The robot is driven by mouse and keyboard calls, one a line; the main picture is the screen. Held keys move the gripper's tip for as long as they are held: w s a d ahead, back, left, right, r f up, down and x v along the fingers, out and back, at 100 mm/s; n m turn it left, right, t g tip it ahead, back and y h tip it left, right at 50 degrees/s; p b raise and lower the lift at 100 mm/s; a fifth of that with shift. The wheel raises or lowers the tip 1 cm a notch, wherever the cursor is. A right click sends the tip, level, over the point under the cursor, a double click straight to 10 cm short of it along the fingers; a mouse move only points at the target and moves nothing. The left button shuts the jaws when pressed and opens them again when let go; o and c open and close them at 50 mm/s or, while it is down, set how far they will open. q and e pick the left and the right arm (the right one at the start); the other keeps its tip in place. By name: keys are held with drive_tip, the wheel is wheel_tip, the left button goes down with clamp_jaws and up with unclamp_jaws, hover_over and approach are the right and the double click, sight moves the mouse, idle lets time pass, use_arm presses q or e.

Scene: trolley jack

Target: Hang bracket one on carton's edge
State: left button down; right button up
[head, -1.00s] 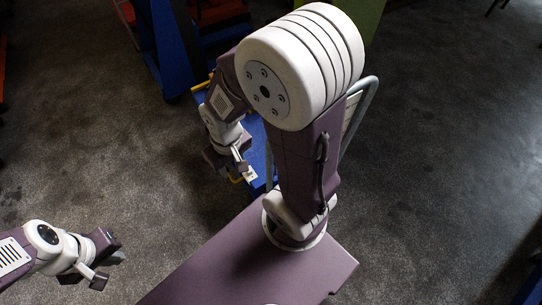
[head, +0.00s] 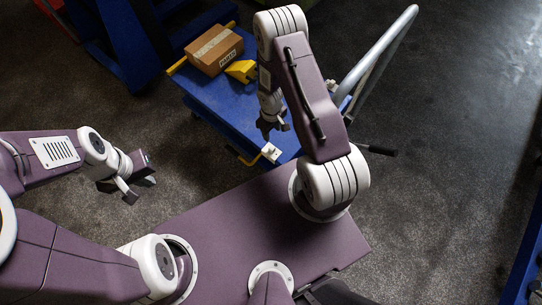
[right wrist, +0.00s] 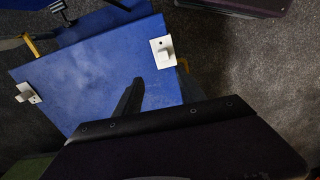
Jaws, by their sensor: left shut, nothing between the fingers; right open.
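A closed brown carton (head: 214,50) with a printed label sits at the far end of a blue trolley deck (head: 205,92). A small white plate with a raised block (head: 270,152) lies at the deck's near corner; the right wrist view shows it (right wrist: 163,52) and a similar white plate (right wrist: 27,93) at the opposite edge. I cannot tell which piece is bracket one. My right gripper (head: 273,131) is open and empty above the deck, close to the near plate. My left gripper (head: 138,191) is shut and empty over the floor, left of the trolley.
A yellow block (head: 241,70) stands beside the carton. The trolley's grey tube handle (head: 378,55) rises at the right, beyond my right arm. Blue and dark structures (head: 137,40) stand at the upper left. Floor left of the trolley is clear.

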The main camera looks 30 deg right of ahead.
hover_over(272, 148)
drive_tip(key=shift+n, duration=0.3)
wheel_tip(272, 148, down, 5)
drive_tip(key=shift+w+r, duration=0.1)
drive_tip(key=shift+w, duration=0.05)
wheel_tip(272, 148, down, 4)
drive_tip(key=b, duration=0.4)
drive_tip(key=shift+r, duration=0.2)
wheel_tip(272, 148, down, 6)
drive_tip(key=b, duration=0.5)
drive_tip(key=shift+r+b, duration=0.15)
drive_tip(key=shift+b, duration=0.2)
drive_tip(key=shift+r, duration=0.25)
use_arm(q)
wheel_tip(272, 148, down, 10)
drive_tip(key=shift+a, duration=0.15)
use_arm(e)
clamp_jaws()
